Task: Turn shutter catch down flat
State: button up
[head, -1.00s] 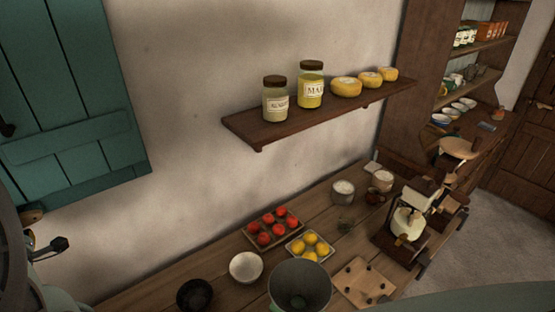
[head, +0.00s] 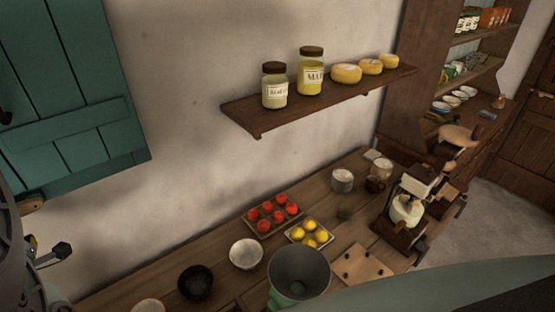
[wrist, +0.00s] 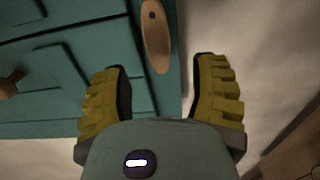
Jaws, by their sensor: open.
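The shutter catch (wrist: 156,38) is a long rounded wooden piece with a dark pin near its upper end in the wrist view. It lies close to the edge of the teal shutter (wrist: 100,60), its long side pointing up the picture. In the head view a brown piece that looks like the catch (head: 32,206) shows at the shutter's (head: 80,120) lower edge, partly hidden by my arm. My gripper (wrist: 160,68) is open and empty, its yellow ribbed fingers spread either side below the catch's near end. I see no contact with it.
A wall shelf (head: 320,105) holds jars and cheeses to the right. Below, the wooden counter (head: 225,222) carries bowls, a tomato tray (head: 262,229), a lemon tray (head: 292,238) and a grinder (head: 405,210). Bare wall (head: 190,110) lies between shutter and shelf.

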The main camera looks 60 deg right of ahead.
jog(key=v, duration=0.6)
jog(key=shift+s, duration=0.35)
